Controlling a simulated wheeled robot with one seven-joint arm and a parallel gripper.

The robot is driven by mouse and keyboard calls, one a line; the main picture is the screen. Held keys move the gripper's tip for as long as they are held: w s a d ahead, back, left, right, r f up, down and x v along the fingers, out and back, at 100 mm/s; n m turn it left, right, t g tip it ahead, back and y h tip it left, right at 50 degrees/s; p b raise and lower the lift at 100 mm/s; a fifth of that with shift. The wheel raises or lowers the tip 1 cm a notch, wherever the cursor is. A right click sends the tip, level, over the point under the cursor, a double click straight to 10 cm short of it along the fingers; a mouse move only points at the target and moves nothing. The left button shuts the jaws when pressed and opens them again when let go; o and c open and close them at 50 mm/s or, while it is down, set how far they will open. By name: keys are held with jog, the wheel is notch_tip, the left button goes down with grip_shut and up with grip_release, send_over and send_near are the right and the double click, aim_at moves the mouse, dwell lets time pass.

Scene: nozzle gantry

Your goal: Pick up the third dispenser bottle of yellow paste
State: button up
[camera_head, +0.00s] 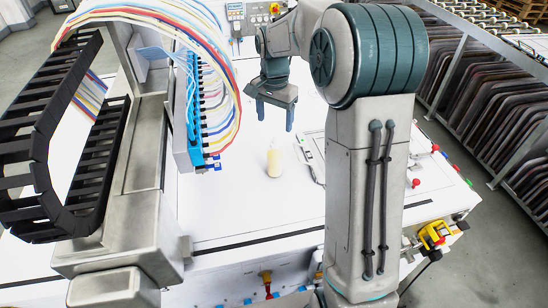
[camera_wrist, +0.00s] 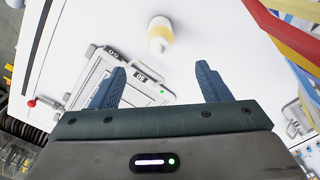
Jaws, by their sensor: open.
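One dispenser bottle (camera_head: 273,160) with pale yellow contents and a light top stands upright on the white table in the head view. It also shows in the wrist view (camera_wrist: 160,36), near the top centre beyond my fingertips. My gripper (camera_head: 275,118) is above the table, behind the bottle in the head view, with its fingers pointing down. In the wrist view its two blue fingers (camera_wrist: 160,78) are wide apart with nothing between them, and they do not touch the bottle. No other bottle of yellow paste is visible.
A gantry with a blue nozzle block (camera_head: 190,110) and looping coloured hoses stands left of the bottle. A flat grey fixture (camera_head: 312,152) lies just right of it. The white table (camera_head: 250,215) is clear in front. A rack of dark panels (camera_head: 480,90) stands at the right.

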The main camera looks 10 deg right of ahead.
aim_at(274, 142)
notch_tip(274, 142, down, 12)
jog(key=shift+r+p, duration=0.2)
jog(key=shift+p, duration=1)
jog(key=c, duration=1.2)
